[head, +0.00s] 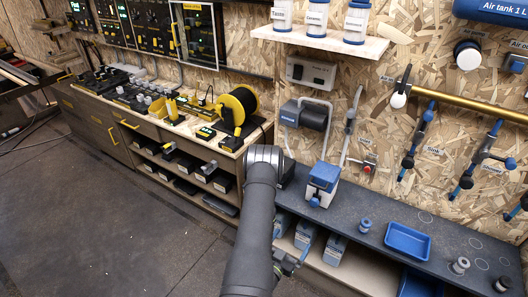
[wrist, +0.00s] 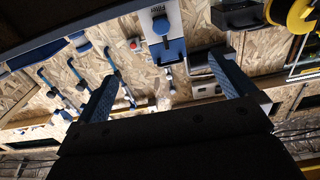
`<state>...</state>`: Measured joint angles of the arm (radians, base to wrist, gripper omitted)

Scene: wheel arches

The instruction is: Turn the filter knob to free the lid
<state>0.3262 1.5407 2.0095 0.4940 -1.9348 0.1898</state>
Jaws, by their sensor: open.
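A white box with a blue lid (head: 325,172), likely the filter unit, stands upright on the dark counter right of my arm. A round blue knob (head: 314,201) is on its front. In the wrist view, upside down, the unit's blue lid (wrist: 172,50) shows at the top middle, with the knob (wrist: 161,25) above it. My gripper (wrist: 162,68) is open and empty, its two fingers wide apart, the unit seen beyond them and not touched. In the head view my arm hides most of the gripper; a bluish part shows low beside the arm.
A blue tray (head: 408,241) and small cylinders (head: 365,225) stand on the counter (head: 455,247) to the right. Blue-and-white canisters (head: 335,249) sit on the shelf below. A black-and-yellow reel (head: 238,108) is at left. Hoses and a red button (head: 369,165) are on the wall.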

